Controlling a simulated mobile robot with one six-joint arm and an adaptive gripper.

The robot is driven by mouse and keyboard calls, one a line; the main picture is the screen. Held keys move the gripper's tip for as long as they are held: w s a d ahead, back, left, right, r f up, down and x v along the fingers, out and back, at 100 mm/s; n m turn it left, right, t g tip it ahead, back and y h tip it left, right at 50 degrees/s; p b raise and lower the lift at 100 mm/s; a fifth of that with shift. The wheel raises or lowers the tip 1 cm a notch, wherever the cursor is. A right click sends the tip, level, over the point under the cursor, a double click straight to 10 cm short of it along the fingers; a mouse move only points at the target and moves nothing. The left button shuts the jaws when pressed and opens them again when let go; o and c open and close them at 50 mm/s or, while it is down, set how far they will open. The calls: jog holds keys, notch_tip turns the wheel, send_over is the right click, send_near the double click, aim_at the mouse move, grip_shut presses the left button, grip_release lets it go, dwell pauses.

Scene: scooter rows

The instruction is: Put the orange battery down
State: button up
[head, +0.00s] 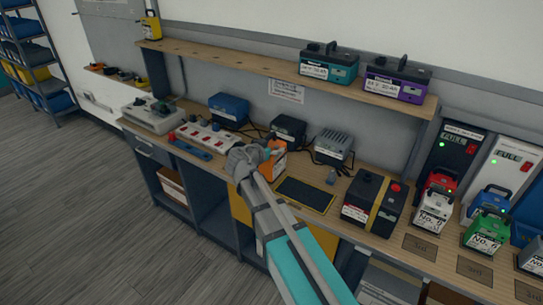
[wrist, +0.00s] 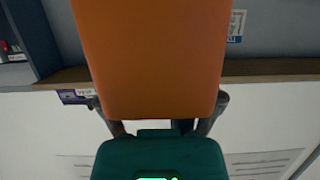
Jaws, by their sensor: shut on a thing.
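The orange battery (head: 276,165) is in my gripper (head: 262,152), over the middle of the workbench in the head view. My arm hides part of it and the spot beneath it. I cannot tell whether its base touches the bench. In the wrist view the orange battery (wrist: 150,55) fills the upper middle as a plain orange face, with dark gripper fingers on both sides of its near end. My gripper is shut on it.
A black, yellow-edged mat (head: 305,195) lies bare to the right of my gripper. A black battery with a yellow strap (head: 373,203) stands beyond it. A power strip (head: 207,137) and a grey charger (head: 333,147) are nearby. Batteries stand on the shelf (head: 270,68) above and at the right.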

jog(key=w+d+f+b, duration=0.6)
jog(key=w+f+b, duration=0.2)
jog(key=w, duration=0.2)
jog(key=shift+f, duration=0.2)
jog(key=shift+w+d, duration=0.1)
dwell(0.4)
jog(key=shift+w+d+f+b, duration=0.1)
jog(key=shift+w+f+b, duration=0.05)
jog(key=shift+f+b, duration=0.85)
jog(key=shift+w+d+f+b, duration=0.1)
jog(key=shift+w+f+b, duration=0.05)
jog(key=shift+f+b, duration=0.85)
jog(key=shift+f, duration=0.1)
jog(key=o, duration=1.1)
jog(key=shift+c, duration=0.2)
